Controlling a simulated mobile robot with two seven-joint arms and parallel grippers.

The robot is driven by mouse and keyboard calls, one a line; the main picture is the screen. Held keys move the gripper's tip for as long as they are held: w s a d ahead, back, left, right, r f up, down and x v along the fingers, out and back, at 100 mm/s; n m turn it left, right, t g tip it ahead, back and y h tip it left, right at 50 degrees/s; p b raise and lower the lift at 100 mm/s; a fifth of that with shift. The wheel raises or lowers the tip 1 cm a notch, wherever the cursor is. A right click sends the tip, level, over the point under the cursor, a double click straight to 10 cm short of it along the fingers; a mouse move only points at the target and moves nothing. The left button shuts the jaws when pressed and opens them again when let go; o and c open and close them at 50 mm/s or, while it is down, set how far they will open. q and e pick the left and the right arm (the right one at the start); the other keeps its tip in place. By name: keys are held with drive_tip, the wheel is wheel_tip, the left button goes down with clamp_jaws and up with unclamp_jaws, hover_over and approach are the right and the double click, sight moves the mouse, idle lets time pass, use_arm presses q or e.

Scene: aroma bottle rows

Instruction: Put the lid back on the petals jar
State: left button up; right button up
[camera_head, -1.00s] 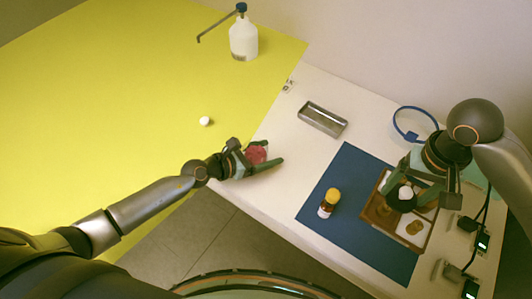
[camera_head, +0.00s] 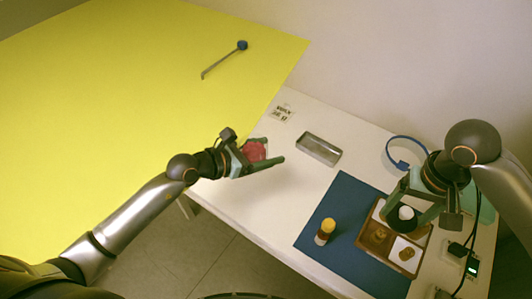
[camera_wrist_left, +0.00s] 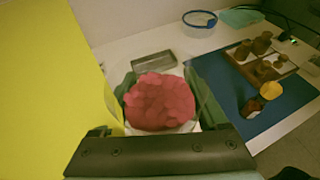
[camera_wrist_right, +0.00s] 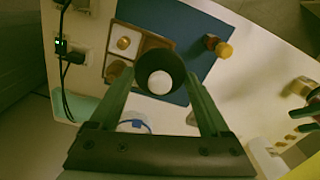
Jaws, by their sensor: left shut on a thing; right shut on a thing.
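My left gripper (camera_head: 266,157) is shut around the petals jar (camera_head: 254,151), a mass of red petals that fills the left wrist view's middle (camera_wrist_left: 160,103); its clear wall is barely visible. It is held above the white table's left part. My right gripper (camera_head: 420,205) is shut on a dark round piece (camera_head: 397,222) with a white round centre, over the wooden tray. The piece shows between the fingers in the right wrist view (camera_wrist_right: 150,66). I cannot tell whether it is the lid.
A wooden tray (camera_head: 373,249) with compartments stands on a blue mat (camera_head: 330,250). A yellow-capped bottle (camera_head: 325,232) stands on the mat's left part. A metal tray (camera_head: 318,149) and a blue ring (camera_head: 392,160) lie behind. A pump (camera_head: 224,60) shows over the yellow surface (camera_head: 110,110).

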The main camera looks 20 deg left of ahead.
sight(263, 139)
use_arm(q)
drive_tip(key=o, duration=1)
clamp_jaws()
